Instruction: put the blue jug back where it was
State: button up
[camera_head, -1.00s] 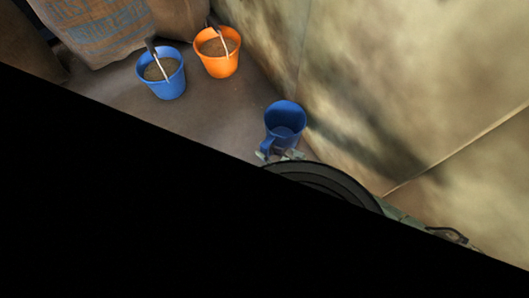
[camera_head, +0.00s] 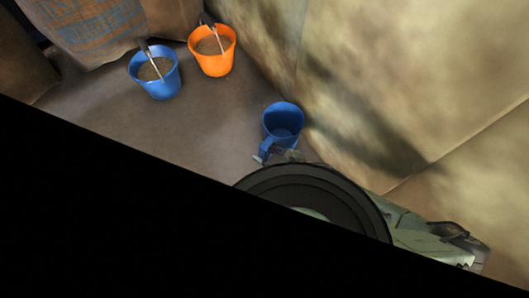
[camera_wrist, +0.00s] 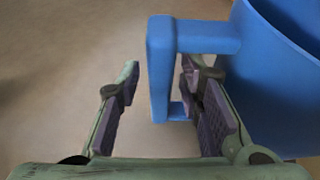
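The blue jug (camera_head: 283,128) is upright beside the wall in the head view, with its open top showing a blue inside. Whether it rests on the floor cannot be told. Its handle points toward my gripper (camera_head: 278,157), which is partly hidden by my round dark wrist part. In the wrist view, the jug (camera_wrist: 275,95) fills the right side. My gripper (camera_wrist: 160,90) is open there, with the upright bar of the handle between its fingers. The right finger is on the jug side, seemingly within the handle loop. A gap shows between the left finger and the bar.
A blue bucket (camera_head: 158,88) and an orange bucket (camera_head: 212,62), each holding grainy stuff and a tool, stand at the upper left. Sacks (camera_head: 85,25) are behind them. A rough wall (camera_head: 400,90) rises on the right. The floor (camera_head: 200,125) between buckets and jug is clear.

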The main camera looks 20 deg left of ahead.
jog(key=shift+r, duration=0.3)
jog(key=p+v, duration=0.5)
jog(key=v, duration=0.7)
jog(key=shift+f+p, duration=0.2)
jog(key=shift+p, duration=0.2)
